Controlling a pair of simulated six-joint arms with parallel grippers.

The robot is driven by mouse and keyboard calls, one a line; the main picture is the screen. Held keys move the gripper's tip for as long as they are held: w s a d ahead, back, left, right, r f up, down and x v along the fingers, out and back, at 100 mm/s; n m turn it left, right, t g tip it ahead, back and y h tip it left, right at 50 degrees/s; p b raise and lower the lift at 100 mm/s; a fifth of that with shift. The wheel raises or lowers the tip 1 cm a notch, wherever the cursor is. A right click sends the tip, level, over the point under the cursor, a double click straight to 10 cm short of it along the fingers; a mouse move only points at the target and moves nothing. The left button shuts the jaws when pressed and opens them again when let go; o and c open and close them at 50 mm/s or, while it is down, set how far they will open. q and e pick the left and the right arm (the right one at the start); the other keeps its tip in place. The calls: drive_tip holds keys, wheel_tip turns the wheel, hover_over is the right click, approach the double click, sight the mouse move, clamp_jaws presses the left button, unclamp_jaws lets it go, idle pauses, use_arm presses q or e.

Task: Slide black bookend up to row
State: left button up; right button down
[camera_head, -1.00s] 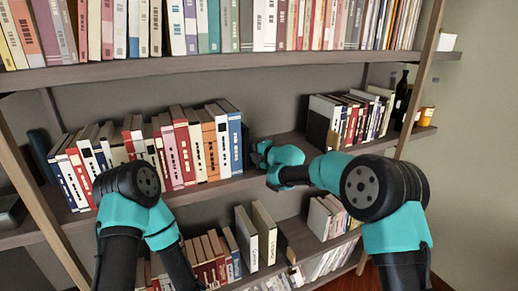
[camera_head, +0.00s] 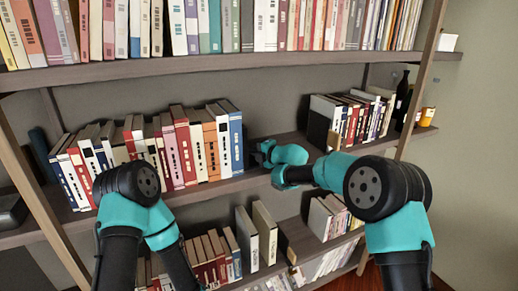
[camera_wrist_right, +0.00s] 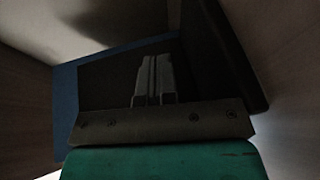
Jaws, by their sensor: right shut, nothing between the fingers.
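The black bookend (camera_head: 246,146) stands at the right end of the middle-shelf book row, beside the blue book (camera_head: 235,143). It is a thin dark strip in the head view, partly hidden by my right gripper (camera_head: 258,157). That gripper is shut and empty, at the bookend's right side. In the right wrist view the shut fingers (camera_wrist_right: 153,80) lie in front of the dark bookend (camera_wrist_right: 105,80), with a blue edge (camera_wrist_right: 66,105) beyond it. I cannot tell whether fingers and bookend touch. My left arm shows at the lower left, but its gripper does not.
A dark bottle (camera_head: 402,95) stands farther right. The top shelf (camera_head: 230,62) runs above the arms; more books stand on the shelf below.

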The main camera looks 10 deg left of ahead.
drive_tip(key=shift+w+d+f, duration=0.25)
drive_tip(key=shift+w+d, duration=0.05)
drive_tip(key=shift+d, duration=0.2)
drive_tip(key=shift+w+d+f, duration=0.2)
drive_tip(key=shift+w+d, duration=0.05)
drive_tip(key=shift+d, duration=0.3)
drive_tip(key=shift+s+d+r, duration=0.2)
drive_tip(key=shift+s+d, duration=0.15)
drive_tip(key=shift+d, duration=0.2)
drive_tip(key=r+v, duration=0.1)
drive_tip(key=v, duration=1.5)
drive_tip(key=shift+s+a, duration=0.25)
drive_tip(key=shift+a, duration=0.05)
drive_tip(key=shift+f, duration=0.1)
